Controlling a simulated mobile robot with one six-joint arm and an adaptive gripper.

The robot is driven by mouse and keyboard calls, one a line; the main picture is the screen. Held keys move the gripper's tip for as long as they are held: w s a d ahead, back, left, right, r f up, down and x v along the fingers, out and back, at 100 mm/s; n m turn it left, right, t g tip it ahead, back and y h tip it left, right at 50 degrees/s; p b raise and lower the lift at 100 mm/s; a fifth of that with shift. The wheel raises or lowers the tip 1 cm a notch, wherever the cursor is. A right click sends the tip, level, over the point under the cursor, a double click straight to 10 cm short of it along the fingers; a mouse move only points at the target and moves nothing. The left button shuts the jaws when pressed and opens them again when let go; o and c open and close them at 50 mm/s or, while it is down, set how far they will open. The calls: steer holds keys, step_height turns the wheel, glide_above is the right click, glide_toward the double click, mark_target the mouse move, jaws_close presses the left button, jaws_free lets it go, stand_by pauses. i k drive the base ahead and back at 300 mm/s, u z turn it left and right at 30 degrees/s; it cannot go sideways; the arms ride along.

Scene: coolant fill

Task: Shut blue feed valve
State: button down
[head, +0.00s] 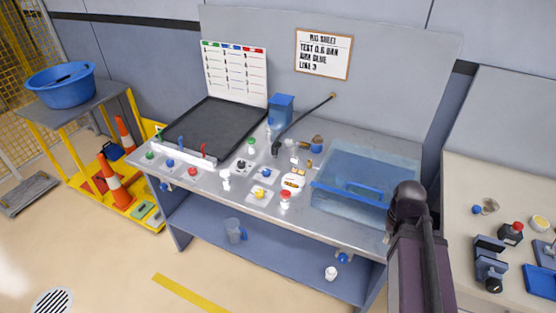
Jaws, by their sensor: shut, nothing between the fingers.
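A white manifold bar (184,154) runs along the left front of the steel bench and carries upright green, blue and red handles. The blue handle (181,142) stands between the green (160,132) and red (204,150) ones. In front of the bar is a row of small round knobs, with a blue knob (170,163) in the middle. Another blue knob (265,172) sits on a small plate near the bench centre. I cannot tell from labels which is the feed valve, nor whether it is open. My arm rises at the lower right; my gripper is not in view.
A clear blue tank (364,180) fills the bench's right end, close to my arm. A dark hose (303,122), a black tray (213,128) and several small fittings occupy the bench. A yellow cart (100,137) stands left. The floor in front is clear.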

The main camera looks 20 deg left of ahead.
mark_target(266, 172)
steer(key=k, duration=1.35)
steer(key=u, duration=0.35)
steer(key=i, duration=1.7)
steer(key=u, duration=0.05)
